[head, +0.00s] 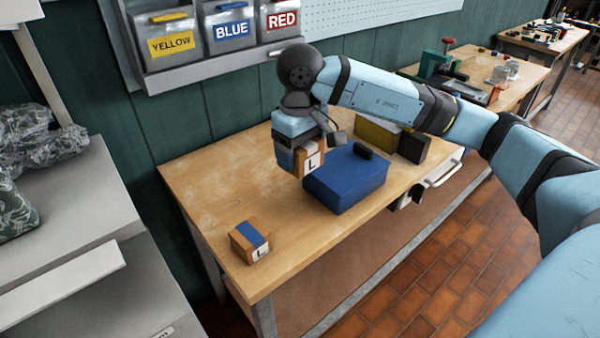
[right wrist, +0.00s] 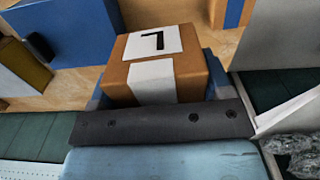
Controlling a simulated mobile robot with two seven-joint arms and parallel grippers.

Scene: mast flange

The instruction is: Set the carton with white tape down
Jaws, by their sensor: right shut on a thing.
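The carton with white tape (head: 314,160) is brown with a white label bearing a black L. My right gripper (head: 301,158) points down and is shut on it, beside the blue box. In the right wrist view the carton (right wrist: 166,68) sits between the fingers, its white tape and label facing the camera. The head view does not show clearly whether its underside touches the table. The wooden workbench (head: 205,180) is below it. My left gripper is not in view.
A carton with blue tape (head: 248,241) stands at the bench's near left. A blue box (head: 345,182) is right of my gripper, with a black-and-yellow container (head: 378,137) behind it. Bins hang on the wall (head: 170,45). Bare wood lies left of the gripper and between the two cartons.

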